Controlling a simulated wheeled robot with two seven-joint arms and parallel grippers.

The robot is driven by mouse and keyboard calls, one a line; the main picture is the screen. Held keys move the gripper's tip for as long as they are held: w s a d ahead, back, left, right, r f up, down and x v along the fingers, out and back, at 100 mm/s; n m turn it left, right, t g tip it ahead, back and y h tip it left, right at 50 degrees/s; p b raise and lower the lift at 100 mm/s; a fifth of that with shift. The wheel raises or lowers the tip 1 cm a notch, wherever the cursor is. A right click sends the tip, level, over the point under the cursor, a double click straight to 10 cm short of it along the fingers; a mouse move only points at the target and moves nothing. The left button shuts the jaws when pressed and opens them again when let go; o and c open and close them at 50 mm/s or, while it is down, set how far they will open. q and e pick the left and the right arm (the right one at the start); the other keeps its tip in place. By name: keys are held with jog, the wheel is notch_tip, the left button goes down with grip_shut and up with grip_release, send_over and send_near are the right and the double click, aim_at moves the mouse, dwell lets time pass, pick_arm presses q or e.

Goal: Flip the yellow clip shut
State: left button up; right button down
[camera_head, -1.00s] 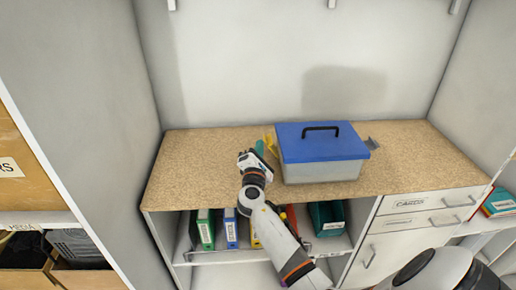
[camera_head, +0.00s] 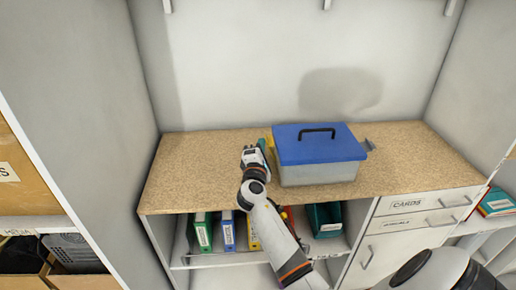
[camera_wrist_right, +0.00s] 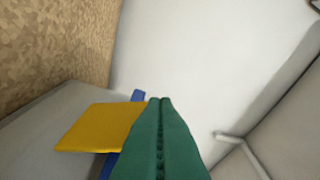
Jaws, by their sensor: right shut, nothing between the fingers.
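A box with a blue lid (camera_head: 315,145) and pale grey body (camera_head: 318,174) stands on the worktop, its lid down. The yellow clip (camera_wrist_right: 98,128) is a flat plate in the right wrist view, just left of my fingers, in front of a blue strip. In the head view only a sliver of the clip (camera_head: 268,138) shows at the box's left side, and its exact angle is unclear. My right gripper (camera_head: 264,146) is shut and empty beside that side. Its green fingers (camera_wrist_right: 160,102) overlap the clip's edge in the wrist view; contact is unclear. My left gripper is out of view.
The speckled worktop (camera_head: 190,170) is clear left of the box. A grey clip (camera_head: 368,144) sticks out on the box's right side. Binders (camera_head: 228,232) and a green bin (camera_head: 326,220) sit on the shelf below. A wall closes the left end.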

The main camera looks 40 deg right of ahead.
jog(key=shift+s+d+r+m+g+p, duration=0.2)
jog(key=shift+d+m, duration=0.15)
jog(key=shift+m, duration=0.35)
jog(key=shift+s+d+r+m+g+p, duration=0.1)
jog(key=shift+s+d+r+m, duration=0.2)
jog(key=shift+m, duration=0.4)
jog(key=shift+s+d+r+m+g+p, duration=0.15)
jog(key=shift+d+m, duration=0.2)
jog(key=shift+m, duration=0.35)
jog(key=shift+w, duration=0.1)
